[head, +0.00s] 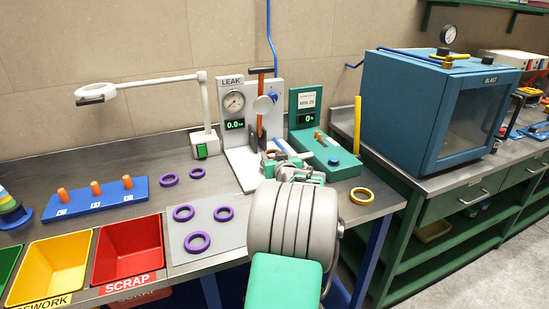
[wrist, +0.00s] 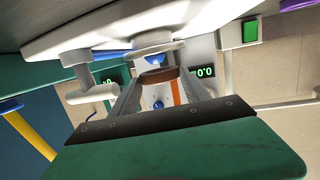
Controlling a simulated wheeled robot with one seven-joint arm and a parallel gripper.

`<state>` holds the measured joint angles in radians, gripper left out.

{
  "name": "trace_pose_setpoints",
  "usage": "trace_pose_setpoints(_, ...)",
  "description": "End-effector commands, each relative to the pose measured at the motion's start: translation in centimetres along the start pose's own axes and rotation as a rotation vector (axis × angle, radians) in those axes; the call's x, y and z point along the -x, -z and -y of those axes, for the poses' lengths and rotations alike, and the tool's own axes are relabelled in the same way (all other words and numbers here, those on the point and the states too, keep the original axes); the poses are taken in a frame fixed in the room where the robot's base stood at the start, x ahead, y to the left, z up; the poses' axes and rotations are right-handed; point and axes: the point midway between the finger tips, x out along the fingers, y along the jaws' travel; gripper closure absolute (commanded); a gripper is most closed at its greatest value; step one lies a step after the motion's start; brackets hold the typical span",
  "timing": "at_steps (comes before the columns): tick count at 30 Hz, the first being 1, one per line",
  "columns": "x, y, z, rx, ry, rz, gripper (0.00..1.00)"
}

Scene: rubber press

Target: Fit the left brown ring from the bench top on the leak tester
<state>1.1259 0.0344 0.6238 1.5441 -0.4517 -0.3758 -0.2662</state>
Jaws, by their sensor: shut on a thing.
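The leak tester (head: 232,82) stands on the bench as a white upright board with a round gauge, a 0.0 readout and an orange-handled lever. My gripper (head: 281,164) is low in front of its base, largely covered by my own arm. In the wrist view my gripper (wrist: 160,82) is shut on the brown ring (wrist: 161,74), held between the fingertips. The ring appears close to a pale round part of the tester (wrist: 150,52); I cannot tell whether they touch.
Several purple rings (head: 198,242) lie on a grey mat and the bench to the left. A yellow ring (head: 362,196) lies right of my arm. A green tester (head: 335,155) stands close right of the leak tester. A lamp arm (head: 150,82) overhangs the left. A red scrap bin (head: 128,247) is at the front.

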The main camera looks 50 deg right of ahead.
Motion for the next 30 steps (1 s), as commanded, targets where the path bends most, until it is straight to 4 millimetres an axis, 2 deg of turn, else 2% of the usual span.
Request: trace_pose_setpoints(30, -0.13, -0.59, 0.03, 0.0, 0.0, 0.0, 0.84)
